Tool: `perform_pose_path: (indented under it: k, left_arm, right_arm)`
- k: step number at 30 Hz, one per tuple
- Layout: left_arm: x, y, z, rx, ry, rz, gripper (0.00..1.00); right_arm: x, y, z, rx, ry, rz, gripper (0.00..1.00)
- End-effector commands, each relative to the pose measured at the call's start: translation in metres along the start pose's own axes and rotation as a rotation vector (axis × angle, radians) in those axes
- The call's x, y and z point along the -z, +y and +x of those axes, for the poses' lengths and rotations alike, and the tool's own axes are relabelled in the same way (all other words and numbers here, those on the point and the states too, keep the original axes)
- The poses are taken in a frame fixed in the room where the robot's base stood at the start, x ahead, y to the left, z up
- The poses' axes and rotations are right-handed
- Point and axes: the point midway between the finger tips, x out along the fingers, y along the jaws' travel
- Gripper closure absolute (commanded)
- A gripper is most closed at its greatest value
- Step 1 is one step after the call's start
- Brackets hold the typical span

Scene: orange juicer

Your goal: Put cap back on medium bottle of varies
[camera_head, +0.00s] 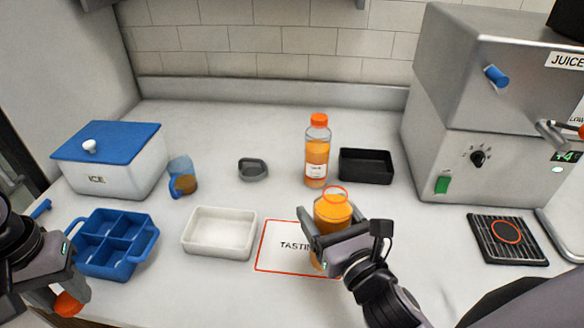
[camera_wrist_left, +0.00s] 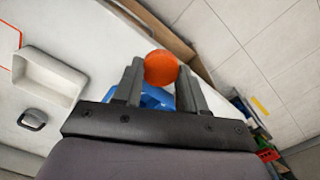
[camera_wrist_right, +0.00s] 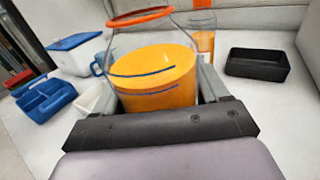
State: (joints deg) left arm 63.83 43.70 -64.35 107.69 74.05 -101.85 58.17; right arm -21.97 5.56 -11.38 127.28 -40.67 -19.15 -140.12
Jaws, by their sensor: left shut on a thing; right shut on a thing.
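An uncapped bottle of orange juice (camera_head: 332,209) with an orange ring at its mouth is upright over the right part of the tasting mat (camera_head: 262,262). My right gripper (camera_head: 338,238) is shut around its body. The bottle fills the middle of the right wrist view (camera_wrist_right: 155,75); whether its base touches the mat is hard to tell. My left gripper (camera_head: 66,296) is shut on a round orange cap (camera_head: 69,304) at the lower left, near the counter's front edge. The cap shows between the fingertips in the left wrist view (camera_wrist_left: 160,68), well apart from the bottle.
A capped juice bottle (camera_head: 317,152) stands behind, beside a black tray (camera_head: 366,166). A blue divided caddy (camera_head: 140,252), white tray (camera_head: 219,250), blue-handled cup (camera_head: 181,174), grey ring-shaped item (camera_head: 253,168) and ice box (camera_head: 112,174) are left. The juicer (camera_head: 470,130) is right.

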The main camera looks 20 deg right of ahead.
Motion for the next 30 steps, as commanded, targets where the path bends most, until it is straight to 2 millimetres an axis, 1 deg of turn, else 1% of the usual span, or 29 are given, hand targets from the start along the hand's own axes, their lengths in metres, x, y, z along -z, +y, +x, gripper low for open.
perform_pose_path:
  k: [1,5,8,17,18,22,27,30]
  left_arm:
    - [0.000,0.000,0.000,0.000,0.000,0.000,0.87]
    - [0.000,0.000,0.000,0.000,0.000,0.000,0.87]
    - [0.000,0.000,0.000,0.000,0.000,0.000,0.87]
    - [0.000,0.000,0.000,0.000,0.000,0.001,0.87]
    - [0.000,0.000,0.000,0.000,0.000,0.001,0.87]
    - [0.000,0.000,0.000,0.000,0.000,0.001,0.87]
    - [0.000,0.000,0.000,0.000,0.000,0.001,0.87]
    - [0.000,0.000,0.000,0.000,0.000,0.001,0.87]
  right_arm:
    - [-0.003,0.003,0.000,-0.012,-0.007,0.000,0.81]
    - [-0.004,0.014,-0.001,-0.063,-0.009,-0.004,0.81]
    - [-0.004,0.027,-0.004,-0.124,-0.005,-0.005,0.81]
    - [-0.007,0.080,-0.009,-0.357,-0.007,-0.006,0.81]
    - [-0.009,0.088,-0.010,-0.393,-0.009,-0.005,0.81]
    - [-0.010,0.112,-0.013,-0.499,-0.009,-0.005,0.81]
    - [-0.011,0.135,-0.016,-0.601,-0.007,-0.002,0.81]
    - [-0.011,0.145,-0.017,-0.644,-0.008,-0.001,0.81]
